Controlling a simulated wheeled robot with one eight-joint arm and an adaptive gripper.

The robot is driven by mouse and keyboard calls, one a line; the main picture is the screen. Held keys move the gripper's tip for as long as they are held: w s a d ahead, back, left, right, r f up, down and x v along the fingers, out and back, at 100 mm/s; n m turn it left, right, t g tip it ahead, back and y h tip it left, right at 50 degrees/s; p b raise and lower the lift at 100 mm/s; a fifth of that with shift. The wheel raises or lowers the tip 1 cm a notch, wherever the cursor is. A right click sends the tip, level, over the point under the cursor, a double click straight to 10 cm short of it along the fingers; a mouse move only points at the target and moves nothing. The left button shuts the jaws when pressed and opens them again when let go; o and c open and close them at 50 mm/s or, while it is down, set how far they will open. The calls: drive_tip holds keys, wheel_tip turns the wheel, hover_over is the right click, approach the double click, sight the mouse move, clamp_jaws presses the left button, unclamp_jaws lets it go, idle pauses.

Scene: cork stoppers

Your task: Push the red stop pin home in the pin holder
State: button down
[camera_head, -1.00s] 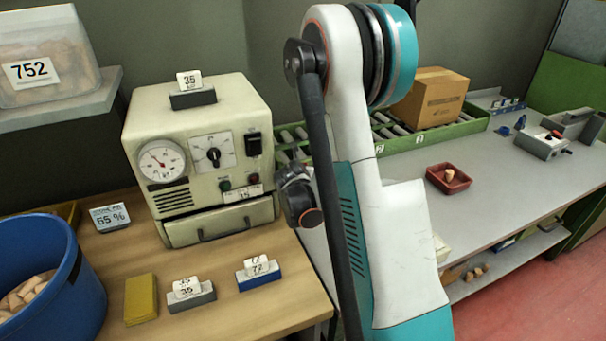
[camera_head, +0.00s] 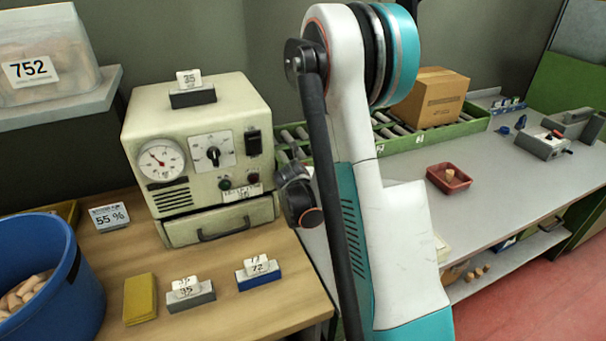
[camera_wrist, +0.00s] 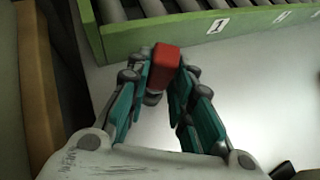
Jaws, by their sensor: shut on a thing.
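In the wrist view, a red block-shaped piece (camera_wrist: 166,62), which looks like the red stop pin, sits between the fingertips of my gripper (camera_wrist: 163,78). The teal and grey fingers are closed on its two sides. Its far end is beside the green conveyor frame (camera_wrist: 150,32); I cannot tell whether they touch. The pin holder cannot be made out, and the pin's lower part is hidden by the fingers. In the head view my arm blocks the gripper and the pin.
The conveyor's green rail (camera_head: 420,141) carries rollers and a cardboard box (camera_head: 431,98). A red tray (camera_head: 449,178) with a cork stands on the grey bench (camera_head: 510,185). At left are a cream oven (camera_head: 198,150) and a blue bin (camera_head: 85,285). Bare bench lies right of the gripper.

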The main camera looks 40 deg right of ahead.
drive_tip(key=shift+f+b, duration=0.85)
drive_tip(key=shift+f, duration=0.55)
idle(1.3)
drive_tip(key=c, duration=1.3)
unclamp_jaws()
wheel_tip(320, 180, up, 10)
